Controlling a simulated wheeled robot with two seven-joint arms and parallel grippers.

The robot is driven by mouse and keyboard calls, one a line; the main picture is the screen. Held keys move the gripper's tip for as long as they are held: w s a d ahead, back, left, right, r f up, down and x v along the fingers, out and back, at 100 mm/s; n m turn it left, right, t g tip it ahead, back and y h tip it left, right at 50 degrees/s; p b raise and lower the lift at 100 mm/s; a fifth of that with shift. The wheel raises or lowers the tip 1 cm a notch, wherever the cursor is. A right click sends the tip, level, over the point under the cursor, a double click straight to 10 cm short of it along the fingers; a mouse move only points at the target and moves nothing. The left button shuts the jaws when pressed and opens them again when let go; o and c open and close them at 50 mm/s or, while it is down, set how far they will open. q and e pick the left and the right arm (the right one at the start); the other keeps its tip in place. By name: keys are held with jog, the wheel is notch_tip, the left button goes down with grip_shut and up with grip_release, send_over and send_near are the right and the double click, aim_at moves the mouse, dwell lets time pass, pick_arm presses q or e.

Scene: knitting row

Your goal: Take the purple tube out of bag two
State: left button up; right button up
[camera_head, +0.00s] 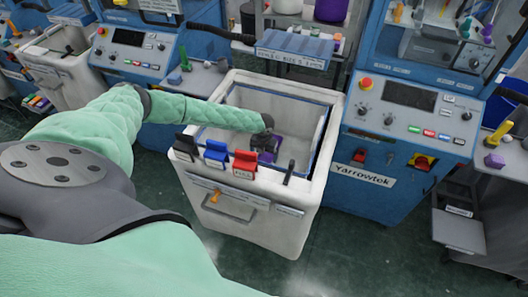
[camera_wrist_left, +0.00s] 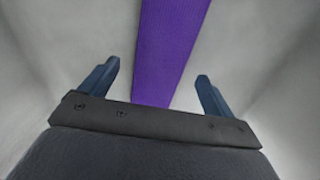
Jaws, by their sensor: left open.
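The purple tube (camera_wrist_left: 170,50) lies between the two open fingers of my left gripper (camera_wrist_left: 155,85) in the left wrist view, with space on both sides of it. In the head view my left arm reaches over the rim into a white bin (camera_head: 255,217), and the left gripper (camera_head: 264,150) is down inside it. A purple patch of the tube (camera_head: 278,139) shows beside the gripper there; the rest is hidden by the gripper. I cannot read a bag number on the bin. My right gripper is not in view.
Black, blue and red clips (camera_head: 244,163) sit on the bin's front rim. A blue Yarrowtek machine (camera_head: 390,165) stands close at its right, another machine (camera_head: 135,50) at its left. A labelled blue box (camera_head: 295,48) is behind. Green floor is clear in front.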

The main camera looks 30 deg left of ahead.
aim_at(265, 158)
pick_arm(q)
jog(key=shift+f+p, duration=0.45)
jog(key=shift+f, duration=0.85)
jog(key=c, duration=1.1)
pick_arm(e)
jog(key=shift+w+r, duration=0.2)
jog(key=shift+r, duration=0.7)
pick_arm(q)
jog(key=shift+o, duration=0.2)
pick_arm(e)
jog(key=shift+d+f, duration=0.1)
